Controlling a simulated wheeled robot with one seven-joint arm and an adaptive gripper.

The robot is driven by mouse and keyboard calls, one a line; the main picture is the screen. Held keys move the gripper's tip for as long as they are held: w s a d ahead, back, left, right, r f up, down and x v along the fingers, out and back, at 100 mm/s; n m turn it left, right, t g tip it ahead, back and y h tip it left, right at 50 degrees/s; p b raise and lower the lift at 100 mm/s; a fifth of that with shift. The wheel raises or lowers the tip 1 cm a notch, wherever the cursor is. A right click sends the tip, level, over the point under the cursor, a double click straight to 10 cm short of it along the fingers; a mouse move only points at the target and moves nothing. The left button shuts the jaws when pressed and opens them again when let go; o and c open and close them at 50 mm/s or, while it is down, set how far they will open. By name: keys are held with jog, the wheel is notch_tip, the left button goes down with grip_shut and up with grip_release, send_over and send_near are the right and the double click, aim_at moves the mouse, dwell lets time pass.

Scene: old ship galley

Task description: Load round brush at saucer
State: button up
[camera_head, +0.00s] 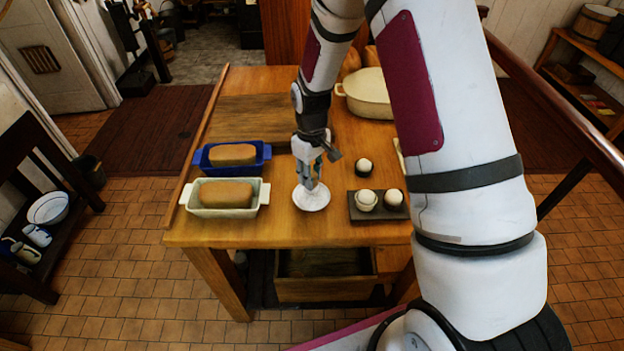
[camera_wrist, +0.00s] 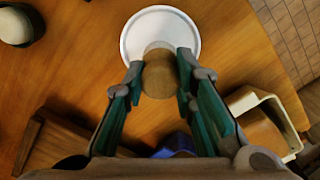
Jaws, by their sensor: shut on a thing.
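My gripper (camera_head: 311,180) points down over the white saucer (camera_head: 311,203) near the front edge of the wooden table. In the wrist view my gripper (camera_wrist: 158,78) has its two fingers closed on the sides of a round brown thing, likely the round brush (camera_wrist: 159,76). The brush overlaps the near part of the saucer (camera_wrist: 138,19) in that view. Whether the brush touches the saucer cannot be told. In the head view the brush is mostly hidden by the fingers.
A blue loaf dish (camera_head: 264,152) and a pale loaf dish (camera_head: 264,190) stand left of the saucer. A dark tray (camera_head: 379,215) with egg-like things in cups lies right. A cream pot (camera_head: 368,97) stands behind. My own arm hides the table's right side.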

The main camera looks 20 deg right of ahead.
jog(key=shift+r+p, duration=0.4)
jog(key=shift+r, duration=1.6)
jog(key=shift+w, duration=0.1)
